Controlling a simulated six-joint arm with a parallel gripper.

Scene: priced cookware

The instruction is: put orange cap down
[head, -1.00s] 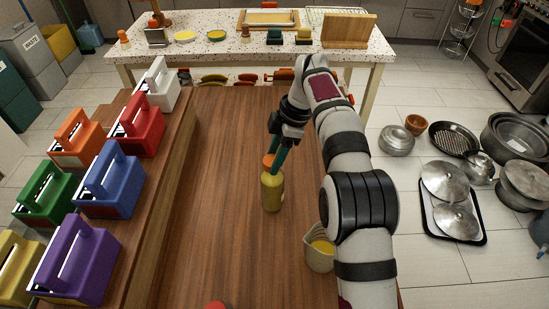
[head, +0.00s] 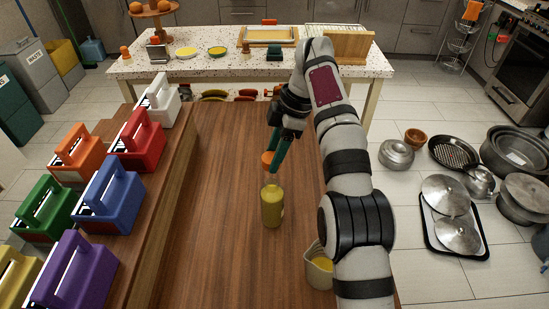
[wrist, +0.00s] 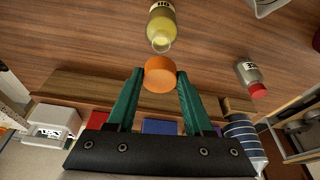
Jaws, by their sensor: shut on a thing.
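The orange cap (head: 268,158) is held between the green fingertips of my gripper (head: 274,154), above the table. In the wrist view the cap (wrist: 160,74) sits between the two finger ends (wrist: 158,84). A yellow-green bottle (head: 271,207) stands upright and uncapped on the wooden table (head: 225,250), just below the cap. The cap is apart from the bottle's mouth. The wrist view also shows the open bottle (wrist: 161,25), with its mouth toward the cap.
A measuring jug with yellow contents (head: 319,272) stands at the table's right edge beside my arm. Coloured caddies, such as a blue one (head: 110,195), line the left. A bottle with a red cap (wrist: 250,78) shows in the wrist view. Bare tabletop lies left of the open bottle.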

